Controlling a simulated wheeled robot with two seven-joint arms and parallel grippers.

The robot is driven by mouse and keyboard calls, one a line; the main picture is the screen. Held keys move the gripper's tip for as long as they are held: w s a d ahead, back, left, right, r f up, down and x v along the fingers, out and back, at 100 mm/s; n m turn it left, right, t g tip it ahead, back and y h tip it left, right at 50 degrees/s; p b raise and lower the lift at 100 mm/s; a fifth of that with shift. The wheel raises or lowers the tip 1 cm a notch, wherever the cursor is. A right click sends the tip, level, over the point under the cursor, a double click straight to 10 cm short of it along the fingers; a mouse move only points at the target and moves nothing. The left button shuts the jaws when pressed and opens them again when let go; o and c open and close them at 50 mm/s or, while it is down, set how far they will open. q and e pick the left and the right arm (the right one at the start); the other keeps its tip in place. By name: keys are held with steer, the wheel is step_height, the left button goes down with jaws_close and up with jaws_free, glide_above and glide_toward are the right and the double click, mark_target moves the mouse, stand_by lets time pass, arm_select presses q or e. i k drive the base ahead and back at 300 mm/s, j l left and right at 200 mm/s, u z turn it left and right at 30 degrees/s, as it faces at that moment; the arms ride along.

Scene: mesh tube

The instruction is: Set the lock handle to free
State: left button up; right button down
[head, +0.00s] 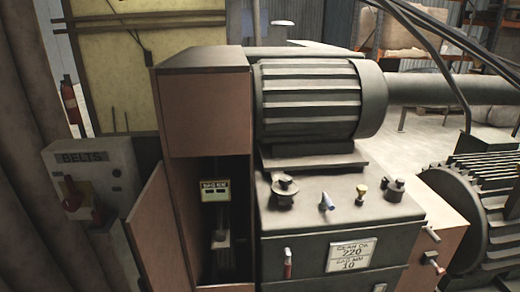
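No handle in view carries a readable "lock" or "free" mark, so I cannot tell which is the lock handle. A red-tipped lever (288,262) hangs on the machine's front face. A dark knob (284,191) sits at the top left, and another dark knob (396,190) at the top right. Small levers (432,235) stick out from the brown side box. In the open cabinet, a grey mechanism (221,240) sits in shadow below a small sign. Neither gripper is in view.
The brown cabinet (203,115) has its lower door (157,232) swung open to the left. A grey box marked BELTS (92,168) with red parts stands left. A ribbed motor (308,100) tops the machine. A finned unit (488,205) stands at right. Dark cables cross the upper right.

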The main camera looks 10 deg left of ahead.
mark_target(288, 262)
steer(key=k+j, duration=0.1)
steer(key=j, duration=0.7)
steer(key=k+j, duration=0.15)
steer(key=j, duration=0.65)
steer(key=k+z, duration=0.05)
